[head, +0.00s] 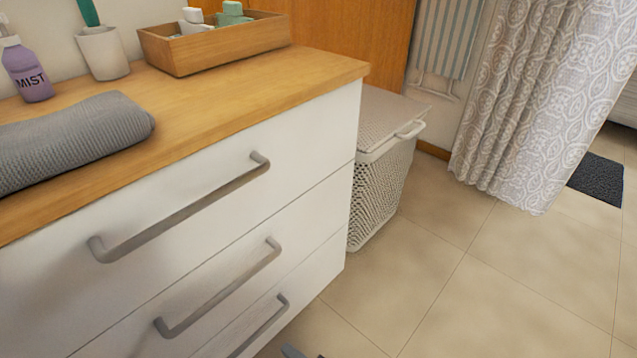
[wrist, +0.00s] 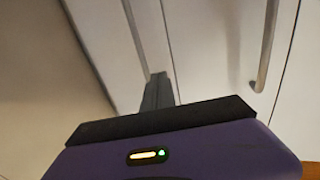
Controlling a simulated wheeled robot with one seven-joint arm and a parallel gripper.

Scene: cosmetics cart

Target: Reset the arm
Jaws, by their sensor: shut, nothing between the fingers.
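My gripper (wrist: 158,84) shows in the wrist view, with its dark fingers shut together and nothing between them. It is in front of pale panels, and a metal handle (wrist: 268,45) stands to its right, apart from the fingers. In the head view the arm is almost wholly out of sight. A small grey piece at the bottom edge may be part of it, but I cannot tell.
A white dresser (head: 318,140) with several closed drawers and metal handles fills the left. On its wooden top are a grey towel (head: 70,138), a purple MIST bottle (head: 28,72), a white cup (head: 103,53) and a wooden tray (head: 215,50). A wicker hamper (head: 383,190) stands beside it.

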